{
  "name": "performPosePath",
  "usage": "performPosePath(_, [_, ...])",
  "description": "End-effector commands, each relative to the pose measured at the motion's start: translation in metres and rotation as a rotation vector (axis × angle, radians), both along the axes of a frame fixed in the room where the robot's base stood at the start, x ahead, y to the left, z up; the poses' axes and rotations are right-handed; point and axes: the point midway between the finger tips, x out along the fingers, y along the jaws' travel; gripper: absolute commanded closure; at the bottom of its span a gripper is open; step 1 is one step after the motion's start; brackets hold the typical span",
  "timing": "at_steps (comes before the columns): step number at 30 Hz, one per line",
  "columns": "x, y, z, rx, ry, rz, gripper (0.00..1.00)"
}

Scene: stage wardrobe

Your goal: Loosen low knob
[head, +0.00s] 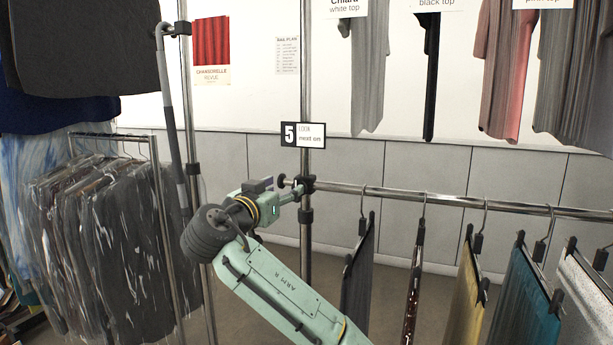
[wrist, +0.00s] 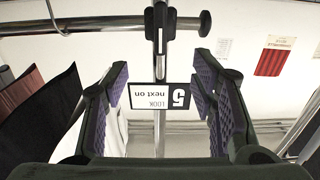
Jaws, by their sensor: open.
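A dark clamp (head: 306,184) joins the low rail (head: 400,197) to an upright post (head: 305,90). A second dark collar (head: 306,215) sits just below it. I cannot single out the low knob for certain among these dark fittings. My gripper (head: 289,196) is at the left of the clamp in the head view. In the wrist view my gripper (wrist: 162,66) is open, its purple pads apart with nothing held. The clamp (wrist: 160,22) shows there beyond the tips, between the fingers. The rail's black end cap (wrist: 205,23) lies to its right.
A "5 LOOK next on" sign (head: 303,135) is fixed to the post above the clamp. Several garments, including a teal one (head: 530,295), hang from the low rail at right. Bagged dark garments (head: 105,240) hang at left, behind another post (head: 178,110).

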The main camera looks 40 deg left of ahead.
Motion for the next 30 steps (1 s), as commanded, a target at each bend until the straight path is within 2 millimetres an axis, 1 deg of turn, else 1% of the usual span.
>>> performPosePath(1, [0.011,0.0,0.003,-0.001,0.001,-0.005,0.48])
performPosePath(6, [0.043,0.008,0.004,-0.002,0.001,-0.003,0.48])
performPosePath(9, [0.06,0.013,0.003,-0.003,0.0,-0.003,0.48])
performPosePath(13, [0.076,0.018,0.003,-0.002,0.0,0.001,0.48])
performPosePath(18, [0.087,0.02,0.001,-0.001,0.0,0.002,0.48])
performPosePath(26, [0.088,0.021,0.0,0.0,0.0,0.003,0.48])
performPosePath(30, [0.088,0.021,0.0,0.0,0.0,0.003,0.56])
